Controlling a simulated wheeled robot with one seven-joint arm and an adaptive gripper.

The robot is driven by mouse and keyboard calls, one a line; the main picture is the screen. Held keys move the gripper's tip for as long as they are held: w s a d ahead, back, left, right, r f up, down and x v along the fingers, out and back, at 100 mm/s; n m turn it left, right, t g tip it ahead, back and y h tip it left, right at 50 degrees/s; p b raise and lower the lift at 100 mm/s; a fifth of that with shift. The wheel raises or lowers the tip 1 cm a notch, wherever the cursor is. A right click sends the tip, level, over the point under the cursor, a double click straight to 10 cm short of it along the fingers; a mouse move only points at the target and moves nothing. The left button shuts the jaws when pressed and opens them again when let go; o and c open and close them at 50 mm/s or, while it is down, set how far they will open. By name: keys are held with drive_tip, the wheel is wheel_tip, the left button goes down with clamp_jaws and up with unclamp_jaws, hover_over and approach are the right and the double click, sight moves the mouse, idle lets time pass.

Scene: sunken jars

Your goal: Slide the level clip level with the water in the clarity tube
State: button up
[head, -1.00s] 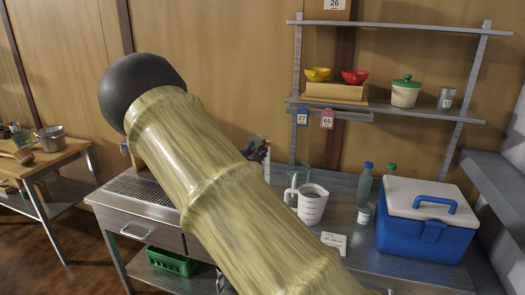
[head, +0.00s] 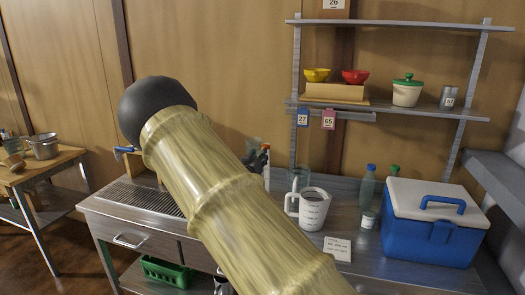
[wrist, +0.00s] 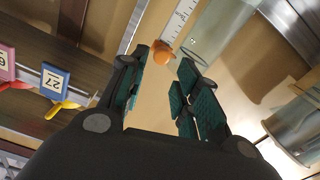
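A clear tube (wrist: 222,22), likely the clarity tube, stands just right of the scale. I cannot make out its water line. My gripper (wrist: 165,78) is open and empty, its green-padded fingers pointing toward the knob. The knob shows just beyond the gap between the fingertips, with no clear contact. In the head view my arm covers most of this place.
A white jug (head: 313,210) stands on the metal bench (head: 365,262), with a card (head: 337,248), a bottle (head: 367,184) and a blue cooler (head: 432,232) to its right. A second clear vessel (wrist: 296,128) is at the wrist view's right.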

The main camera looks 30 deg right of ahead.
drive_tip(key=p+x, duration=0.1)
drive_tip(key=x, duration=0.5)
drive_tip(key=shift+w+d, duration=0.2)
drive_tip(key=shift+w, duration=0.1)
clamp_jaws()
